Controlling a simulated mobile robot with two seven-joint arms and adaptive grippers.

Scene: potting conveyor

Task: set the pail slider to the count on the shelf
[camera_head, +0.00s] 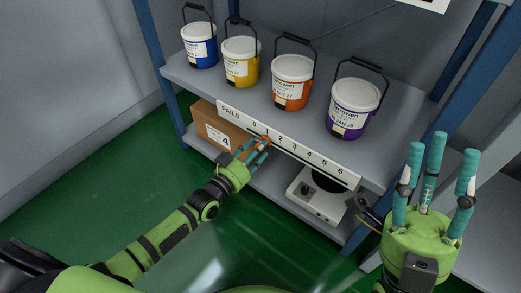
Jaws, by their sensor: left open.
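A white scale strip (309,154) marked PAILS with figures 0 to 6 runs along the upper shelf's front edge. A small orange slider (265,141) shows at the strip near the figure 1, partly hidden by my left gripper (257,147). The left gripper's teal fingers are open at the slider; whether they touch it is unclear. On the upper shelf stand a blue pail (199,46), a yellow pail (241,63), an orange pail (292,84) and a purple pail (354,107), all upright. My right gripper (435,170) is open and empty, fingers upward, at the right.
A cardboard box (218,129) labelled 4 and a white scale-like device (318,197) with a dark round top stand on the lower shelf. Blue posts (160,66) frame the shelf. Green floor (80,190) lies in front.

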